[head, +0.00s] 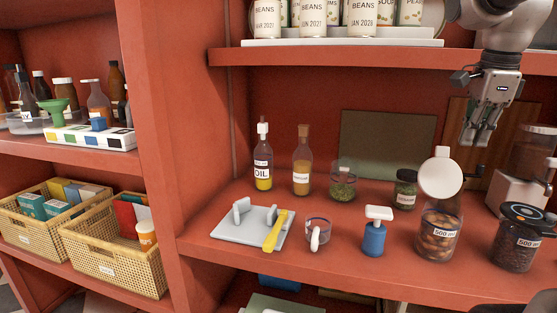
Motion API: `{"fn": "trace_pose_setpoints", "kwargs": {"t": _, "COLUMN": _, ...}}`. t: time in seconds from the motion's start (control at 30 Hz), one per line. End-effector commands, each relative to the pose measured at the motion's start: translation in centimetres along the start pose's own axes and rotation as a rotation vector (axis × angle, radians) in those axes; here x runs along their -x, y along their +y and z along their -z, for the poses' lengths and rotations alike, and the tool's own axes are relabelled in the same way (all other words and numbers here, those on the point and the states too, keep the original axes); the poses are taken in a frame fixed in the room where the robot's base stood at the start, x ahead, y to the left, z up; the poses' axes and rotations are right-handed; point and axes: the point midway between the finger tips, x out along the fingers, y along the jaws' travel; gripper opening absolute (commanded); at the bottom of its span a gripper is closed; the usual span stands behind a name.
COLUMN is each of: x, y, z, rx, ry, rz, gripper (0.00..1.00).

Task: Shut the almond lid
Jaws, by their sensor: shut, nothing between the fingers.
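The almond jar (438,236) is a clear glass canister of brown nuts near the front right of the shelf. Its round white lid (440,178) stands open, tipped up above the jar's mouth, with a small tab at its top. My gripper (477,141) hangs above and to the right of the lid, pointing down. Its fingers are shut and empty, apart from the lid.
A dark-lidded 500 ml jar (518,237) stands right of the almond jar, with a grinder (523,186) behind it. A blue bottle (374,238) stands to its left and a small spice jar (405,190) behind. An upper shelf (330,58) holds cans.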

Motion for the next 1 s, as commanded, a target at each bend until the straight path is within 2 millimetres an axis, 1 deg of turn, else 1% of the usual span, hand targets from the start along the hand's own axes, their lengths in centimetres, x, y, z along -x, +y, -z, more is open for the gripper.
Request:
{"fn": "trace_pose_setpoints", "kwargs": {"t": 0.5, "x": -0.1, "y": 3.0, "z": 0.0, "rx": 0.0, "ry": 0.0, "rz": -0.001, "gripper": 0.0}}
{"fn": "trace_pose_setpoints", "kwargs": {"t": 1.0, "x": -0.2, "y": 3.5, "z": 0.0, "rx": 0.0, "ry": 0.0, "rz": 0.0, "gripper": 0.0}}
